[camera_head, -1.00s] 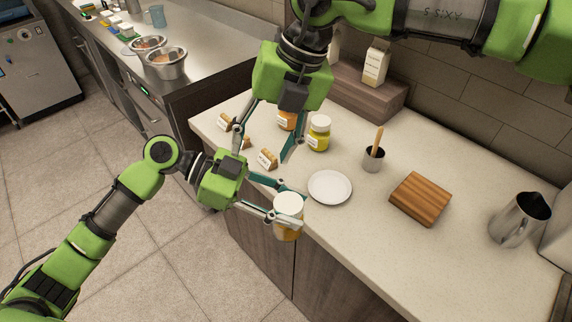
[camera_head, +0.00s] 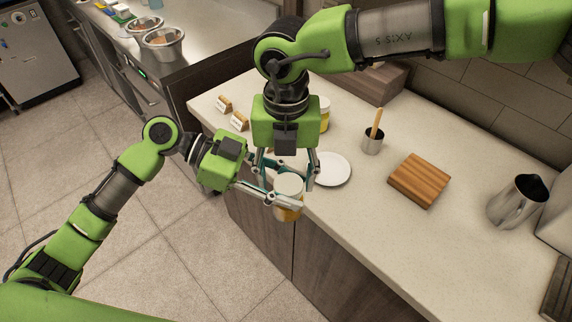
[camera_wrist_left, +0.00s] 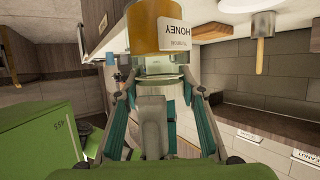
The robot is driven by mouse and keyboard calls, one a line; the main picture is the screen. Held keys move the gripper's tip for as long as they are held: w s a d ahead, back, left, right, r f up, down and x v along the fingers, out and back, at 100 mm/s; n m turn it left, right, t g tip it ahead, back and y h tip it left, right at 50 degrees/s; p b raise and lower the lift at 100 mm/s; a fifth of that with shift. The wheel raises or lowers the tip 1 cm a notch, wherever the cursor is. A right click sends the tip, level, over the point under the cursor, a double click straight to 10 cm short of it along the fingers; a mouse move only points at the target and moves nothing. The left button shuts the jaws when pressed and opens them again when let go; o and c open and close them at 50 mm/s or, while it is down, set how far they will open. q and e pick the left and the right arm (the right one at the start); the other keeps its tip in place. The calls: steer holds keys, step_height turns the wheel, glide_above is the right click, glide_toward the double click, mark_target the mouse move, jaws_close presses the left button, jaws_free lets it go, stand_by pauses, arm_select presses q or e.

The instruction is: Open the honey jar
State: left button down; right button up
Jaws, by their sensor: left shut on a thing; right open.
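The honey jar (camera_head: 287,211) has amber contents and a white lid (camera_head: 288,183). It is upright in my left gripper (camera_head: 292,194), which is shut on its side, in front of the counter's front edge. In the left wrist view, the jar (camera_wrist_left: 157,28) shows upside down with its HONEY label. My right gripper (camera_head: 285,177) points down from above, open, its fingers close to either side of the lid. I cannot tell if they touch it.
A white plate (camera_head: 332,169) lies just behind the jar. A yellow jar (camera_head: 325,117) is partly hidden by my right gripper. Label cards (camera_head: 224,104), a cup with a wooden stick (camera_head: 372,142), a wooden board (camera_head: 420,180) and a metal pitcher (camera_head: 517,203) stand on the counter (camera_head: 395,235).

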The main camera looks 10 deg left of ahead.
steer(key=c, duration=1.1)
steer(key=o, duration=1.2)
steer(key=shift+a, duration=0.1)
steer(key=shift+c, duration=0.2)
step_height(320, 180, up, 3)
steer(key=shift+r, duration=0.7)
steer(key=shift+c, duration=0.3)
steer(key=shift+d+r, duration=0.2)
steer(key=shift+r, duration=0.6)
steer(key=shift+d+r, duration=0.15)
steer(key=shift+r, duration=0.6)
steer(key=shift+f, duration=3.85)
